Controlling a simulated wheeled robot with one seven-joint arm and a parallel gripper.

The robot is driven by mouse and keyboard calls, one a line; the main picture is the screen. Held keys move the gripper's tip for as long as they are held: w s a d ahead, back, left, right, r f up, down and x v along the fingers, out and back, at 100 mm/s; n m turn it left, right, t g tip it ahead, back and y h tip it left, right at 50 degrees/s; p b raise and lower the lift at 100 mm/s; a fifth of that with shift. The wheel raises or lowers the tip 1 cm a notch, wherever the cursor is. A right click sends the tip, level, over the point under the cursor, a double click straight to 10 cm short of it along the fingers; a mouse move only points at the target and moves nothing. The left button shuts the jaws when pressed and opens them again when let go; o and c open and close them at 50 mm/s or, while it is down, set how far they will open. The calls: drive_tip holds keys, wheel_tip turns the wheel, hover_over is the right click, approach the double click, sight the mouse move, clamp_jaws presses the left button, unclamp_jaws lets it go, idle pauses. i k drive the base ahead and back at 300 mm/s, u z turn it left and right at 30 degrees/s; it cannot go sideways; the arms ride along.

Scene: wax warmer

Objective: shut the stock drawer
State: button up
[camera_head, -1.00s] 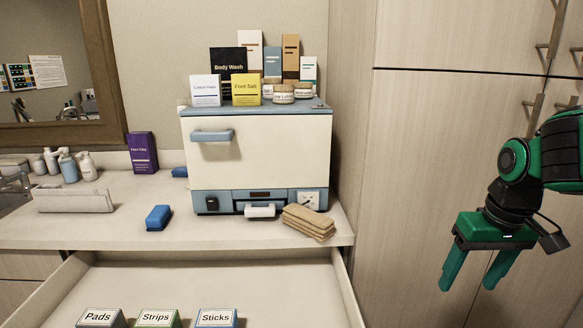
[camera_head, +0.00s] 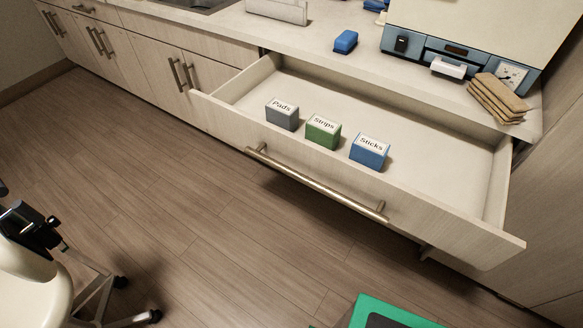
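The stock drawer (camera_head: 430,216) stands pulled well out from the counter. Its long metal bar handle (camera_head: 315,184) runs along the outside of its front panel. Inside, near the front, stand a grey Pads box (camera_head: 282,115), a green Strips box (camera_head: 323,132) and a blue Sticks box (camera_head: 369,151). A green part of my arm or gripper (camera_head: 385,314) shows at the bottom edge, in front of the drawer and apart from it. Its fingers are out of frame.
The counter (camera_head: 300,36) behind the drawer holds a blue and white warmer cabinet (camera_head: 460,54), a stack of tan cloths (camera_head: 498,98) and a blue block (camera_head: 345,41). A stool or chair (camera_head: 35,275) stands at lower left. The wood floor (camera_head: 190,210) before the drawer is open.

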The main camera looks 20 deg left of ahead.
sight(443, 180)
drive_tip(key=u, duration=1.1)
drive_tip(key=k, duration=0.6)
drive_tip(key=u, duration=0.45)
drive_tip(key=i, duration=1.1)
drive_tip(key=u, duration=0.5)
